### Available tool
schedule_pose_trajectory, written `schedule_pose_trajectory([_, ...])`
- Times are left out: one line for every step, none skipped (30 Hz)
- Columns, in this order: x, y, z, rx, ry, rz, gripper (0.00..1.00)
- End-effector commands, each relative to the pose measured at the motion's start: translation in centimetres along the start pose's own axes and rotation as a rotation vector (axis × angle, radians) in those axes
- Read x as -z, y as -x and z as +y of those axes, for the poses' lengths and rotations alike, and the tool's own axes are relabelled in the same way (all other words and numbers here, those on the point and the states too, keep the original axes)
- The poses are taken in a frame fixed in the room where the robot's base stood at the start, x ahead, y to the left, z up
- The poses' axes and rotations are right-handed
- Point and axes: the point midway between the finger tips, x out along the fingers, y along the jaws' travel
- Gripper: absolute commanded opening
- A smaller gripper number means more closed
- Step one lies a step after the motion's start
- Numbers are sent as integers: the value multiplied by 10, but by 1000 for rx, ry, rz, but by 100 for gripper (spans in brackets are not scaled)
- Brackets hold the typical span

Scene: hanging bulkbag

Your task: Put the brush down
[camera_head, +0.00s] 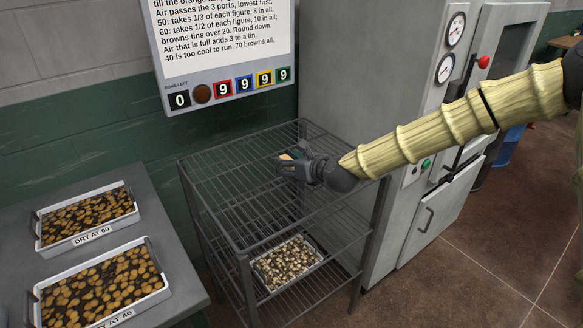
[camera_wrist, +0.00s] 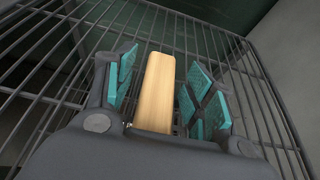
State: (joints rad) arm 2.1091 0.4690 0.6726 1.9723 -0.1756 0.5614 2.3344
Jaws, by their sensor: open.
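My gripper (camera_head: 292,165) is at the top shelf of the wire rack (camera_head: 225,165). In the wrist view my gripper (camera_wrist: 163,85) is open, its teal-padded fingers spread. A pale wooden bar, seemingly the brush's handle (camera_wrist: 156,92), lies between them with a gap to the pads on each side. A small tan piece of the brush (camera_head: 286,156) shows at the fingertips in the head view. No bristles are visible; the rest of the brush is hidden by my gripper. Whether it rests fully on the wires I cannot tell.
A tray of pale pieces (camera_head: 287,263) stands on a lower shelf. Two trays, "DRY AT 60" (camera_head: 93,235) and "DRY AT 40" (camera_head: 120,315), stand on the left table. A grey cabinet with gauges (camera_head: 400,110) is right of the rack. Much of the top shelf is bare.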

Motion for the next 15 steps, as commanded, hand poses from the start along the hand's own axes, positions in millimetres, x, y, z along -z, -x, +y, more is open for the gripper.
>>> schedule_pose_trajectory([0,0,0,0,0,0,54])
schedule_pose_trajectory([0,0,0,0,0,0,54])
schedule_pose_trajectory([0,0,0,0,0,0,52])
schedule_pose_trajectory([0,0,0,0,0,0,46])
schedule_pose_trajectory([0,0,0,0,0,0,41])
schedule_pose_trajectory([0,0,0,0,0,0,34])
schedule_pose_trajectory([0,0,0,0,0,0,28])
schedule_pose_trajectory([0,0,0,0,0,0,23])
schedule_pose_trajectory([0,0,0,0,0,0,15])
schedule_pose_trajectory([0,0,0,0,0,0,10])
schedule_pose_trajectory([0,0,0,0,0,0,4])
schedule_pose_trajectory([0,0,0,0,0,0,3])
schedule_pose_trajectory([0,0,0,0,0,0,3])
schedule_pose_trajectory([0,0,0,0,0,0,0])
schedule_pose_trajectory([0,0,0,0,0,0,0])
